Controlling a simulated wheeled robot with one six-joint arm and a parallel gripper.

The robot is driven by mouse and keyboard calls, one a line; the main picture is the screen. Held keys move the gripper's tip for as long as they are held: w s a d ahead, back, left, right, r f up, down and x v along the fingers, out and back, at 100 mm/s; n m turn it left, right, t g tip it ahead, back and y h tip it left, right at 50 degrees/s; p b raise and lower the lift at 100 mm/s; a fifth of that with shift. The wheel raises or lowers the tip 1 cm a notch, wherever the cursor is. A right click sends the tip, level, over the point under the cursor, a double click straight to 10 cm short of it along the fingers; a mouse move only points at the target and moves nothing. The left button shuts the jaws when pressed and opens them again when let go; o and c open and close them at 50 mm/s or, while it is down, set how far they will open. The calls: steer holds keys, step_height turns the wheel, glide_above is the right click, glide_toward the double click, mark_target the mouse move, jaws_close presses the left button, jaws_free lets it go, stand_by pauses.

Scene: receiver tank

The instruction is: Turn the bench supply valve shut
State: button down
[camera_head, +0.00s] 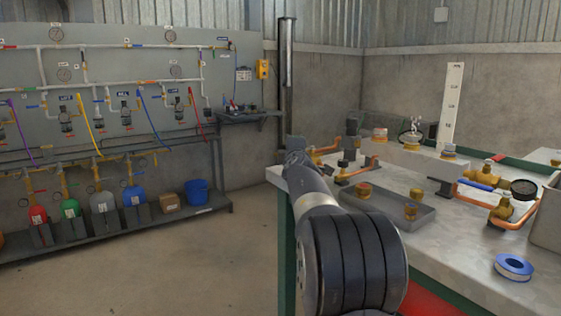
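The workbench (455,240) stands at the right with brass fittings and copper pipe on it. A brass valve body (502,209) sits at its right, with a blue lever (478,187) beside it. A second brass fitting with a red part (487,169) is just behind. No label shows which of these is the bench supply valve. My arm rises from the bottom middle, and its dark far end (296,146) is near the bench's left edge, well left of the blue lever and apart from it. I cannot make out the fingers.
A shallow grey tray (385,221) with brass fittings and a blue-white tape roll (513,267) lie on the bench. A tall white scale (450,105) stands behind. A gauge panel (150,80) and several coloured cylinders line the left wall. The floor between is clear.

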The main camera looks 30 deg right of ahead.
steer(key=shift+s+f, duration=0.1)
steer(key=shift+f, duration=0.2)
steer(key=c, duration=1.6)
jaws_free()
steer(key=shift+r, duration=0.2)
steer(key=shift+o, duration=0.2)
steer(key=shift+s, duration=0.1)
steer(key=b+v, duration=0.2)
steer(key=v, duration=0.8)
steer(key=shift+s+b, duration=0.35)
steer(key=shift+b, duration=0.05)
steer(key=shift+a, duration=0.1)
